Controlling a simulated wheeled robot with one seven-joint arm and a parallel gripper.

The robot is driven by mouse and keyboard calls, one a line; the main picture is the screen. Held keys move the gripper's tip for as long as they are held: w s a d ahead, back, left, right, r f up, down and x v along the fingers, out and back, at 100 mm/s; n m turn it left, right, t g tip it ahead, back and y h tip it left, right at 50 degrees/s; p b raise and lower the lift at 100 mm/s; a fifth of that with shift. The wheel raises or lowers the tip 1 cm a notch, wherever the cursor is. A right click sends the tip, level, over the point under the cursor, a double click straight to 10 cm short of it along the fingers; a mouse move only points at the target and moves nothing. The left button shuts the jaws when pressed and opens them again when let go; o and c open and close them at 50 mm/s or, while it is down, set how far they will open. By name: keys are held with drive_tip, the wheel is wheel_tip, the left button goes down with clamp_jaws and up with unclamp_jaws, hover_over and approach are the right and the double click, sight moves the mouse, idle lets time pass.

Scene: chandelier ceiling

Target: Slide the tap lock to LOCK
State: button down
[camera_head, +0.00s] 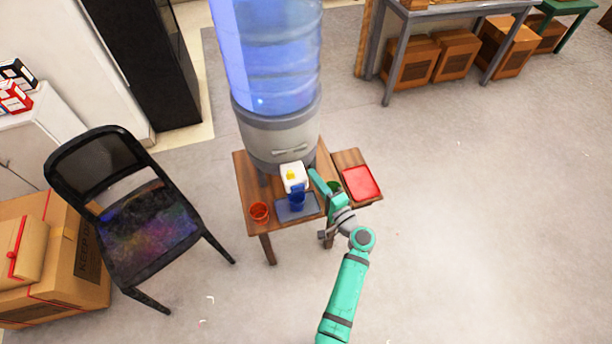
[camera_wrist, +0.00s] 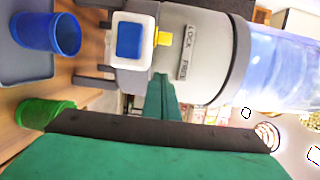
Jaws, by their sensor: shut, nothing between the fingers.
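The water dispenser (camera_head: 265,135) stands on a small wooden table with a blue bottle on top. Its white tap block (camera_head: 294,187) carries a small yellow lock tab (camera_head: 291,175). In the sideways wrist view, the yellow tab (camera_wrist: 163,38) sits beside the LOCK lettering (camera_wrist: 190,38), above the FREE lettering in the picture. The tap's blue part (camera_wrist: 130,40) faces the camera. My gripper (camera_head: 314,174) is shut and empty, just right of the tap. In the wrist view, its closed fingertips (camera_wrist: 160,78) appear below the tab with a visible gap. Contact with the dispenser cannot be told.
A blue cup (camera_head: 297,201) stands on a grey tray (camera_head: 284,215) below the tap. A red cup (camera_head: 259,212) is left of it. A green cup (camera_wrist: 45,110) is close to my gripper. A red tray (camera_head: 361,182) lies at right. A chair (camera_head: 150,225) stands left; floor at right is clear.

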drive_tip(key=v, duration=0.8)
drive_tip(key=shift+s+d, duration=0.15)
drive_tip(key=shift+s, duration=0.15)
